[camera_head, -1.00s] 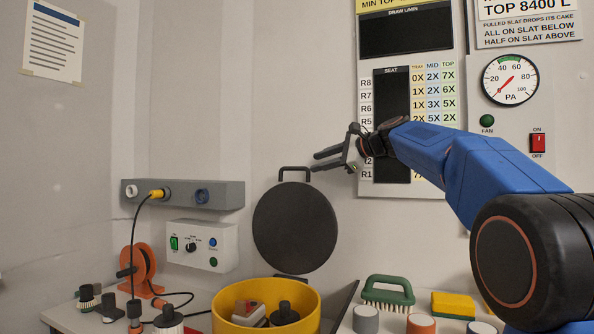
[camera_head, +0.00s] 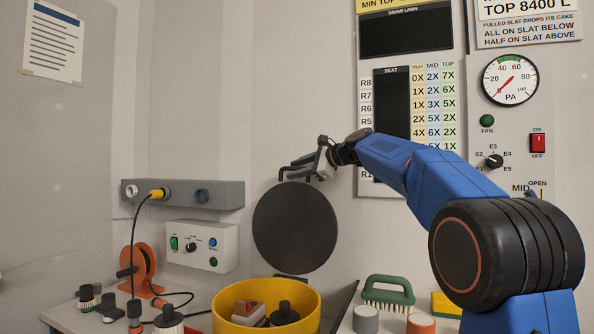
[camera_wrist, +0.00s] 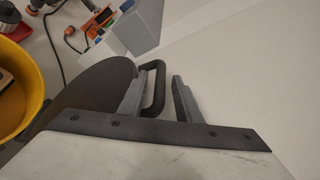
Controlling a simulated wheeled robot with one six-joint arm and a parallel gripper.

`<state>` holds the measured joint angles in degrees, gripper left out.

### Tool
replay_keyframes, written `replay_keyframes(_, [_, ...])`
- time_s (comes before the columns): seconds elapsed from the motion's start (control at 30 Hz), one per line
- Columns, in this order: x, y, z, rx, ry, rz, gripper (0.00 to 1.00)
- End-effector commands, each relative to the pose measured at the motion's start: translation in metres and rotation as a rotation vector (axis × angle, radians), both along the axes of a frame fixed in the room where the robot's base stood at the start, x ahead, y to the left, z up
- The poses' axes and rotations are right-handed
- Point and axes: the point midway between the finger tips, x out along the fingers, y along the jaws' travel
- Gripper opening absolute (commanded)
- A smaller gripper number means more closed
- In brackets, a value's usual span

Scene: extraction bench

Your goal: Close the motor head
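A large black round disc with a loop handle, apparently the motor head (camera_head: 295,228), stands upright behind a yellow tub (camera_head: 309,304). A small hinge-like piece shows at its bottom edge. My gripper (camera_head: 284,171) is at the disc's top edge, covering its handle in the head view. In the wrist view the dark loop handle (camera_wrist: 160,86) lies between the two fingers of my gripper (camera_wrist: 159,78). The gripper is open. The disc's face (camera_wrist: 95,88) runs off to the left there.
The tub holds several small parts. A grey socket rail (camera_head: 222,195) and a white switch box (camera_head: 203,244) are on the wall to the left, with an orange cable reel (camera_head: 146,268) below. A green brush (camera_head: 389,291) and a yellow sponge (camera_head: 446,305) lie right.

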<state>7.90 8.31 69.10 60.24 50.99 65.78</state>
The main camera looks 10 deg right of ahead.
Motion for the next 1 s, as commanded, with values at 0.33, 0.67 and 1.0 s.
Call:
replay_keyframes(0.33, [0.0, 0.0, 0.0, 0.0, 0.0, 0.0, 0.0])
replay_keyframes(0.67, [-0.016, 0.011, 0.001, -0.03, -0.04, 0.001, 0.0])
replay_keyframes(1.0, [-0.069, 0.05, -0.002, -0.134, -0.185, 0.002, 0.0])
